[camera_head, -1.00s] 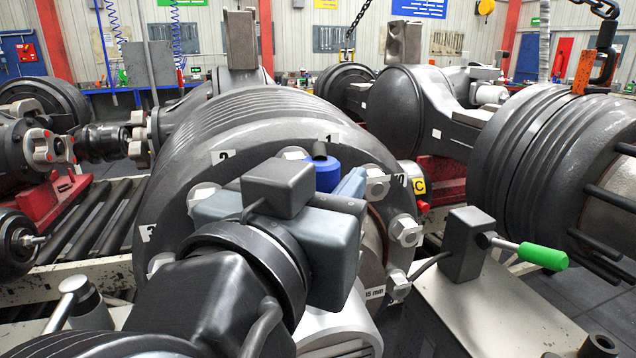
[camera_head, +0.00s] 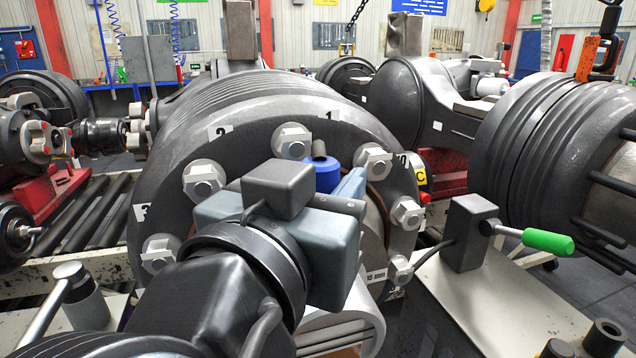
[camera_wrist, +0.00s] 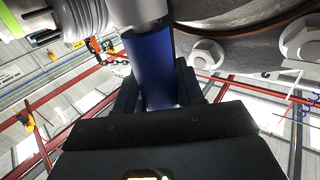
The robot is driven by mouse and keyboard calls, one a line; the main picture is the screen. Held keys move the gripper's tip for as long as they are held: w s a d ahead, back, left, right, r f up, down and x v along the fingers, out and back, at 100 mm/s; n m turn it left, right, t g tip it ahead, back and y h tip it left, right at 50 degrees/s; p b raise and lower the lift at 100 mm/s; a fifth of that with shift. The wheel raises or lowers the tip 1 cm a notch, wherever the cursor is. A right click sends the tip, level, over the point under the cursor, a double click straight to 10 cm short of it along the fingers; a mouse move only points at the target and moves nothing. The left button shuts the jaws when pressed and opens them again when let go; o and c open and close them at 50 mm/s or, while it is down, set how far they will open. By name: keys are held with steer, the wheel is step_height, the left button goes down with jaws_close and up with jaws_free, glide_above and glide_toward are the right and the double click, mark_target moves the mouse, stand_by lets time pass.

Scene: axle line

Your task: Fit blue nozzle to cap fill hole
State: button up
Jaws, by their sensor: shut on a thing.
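My gripper (camera_wrist: 158,85) is shut on the blue nozzle (camera_wrist: 150,65), which stands between its two dark fingers in the wrist view. The nozzle's grey end points to the top of that view. In the head view the blue nozzle (camera_head: 326,176) shows behind my gripper (camera_head: 340,190), with a dark stub on top. The large dark wheel hub (camera_head: 270,105) with its ring of nuts is behind my gripper. My gripper and wrist cover the hub's middle, so I cannot make out the cap or its fill hole.
A grey block with a green-handled lever (camera_head: 548,241) stands right of my gripper. Hub nuts (camera_head: 407,213) stick out close to the gripper's right. Another drum with long studs (camera_head: 560,150) is at the right. Rollers (camera_head: 90,215) lie at the left.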

steer(key=shift+f+b, duration=0.3)
steer(key=shift+f, duration=0.15)
steer(key=o, duration=1.2)
steer(key=shift+s+a, duration=0.1)
steer(key=b+v, duration=0.1)
steer(key=v, duration=0.6)
steer(key=shift+s, duration=0.3)
steer(key=shift+a, duration=0.1)
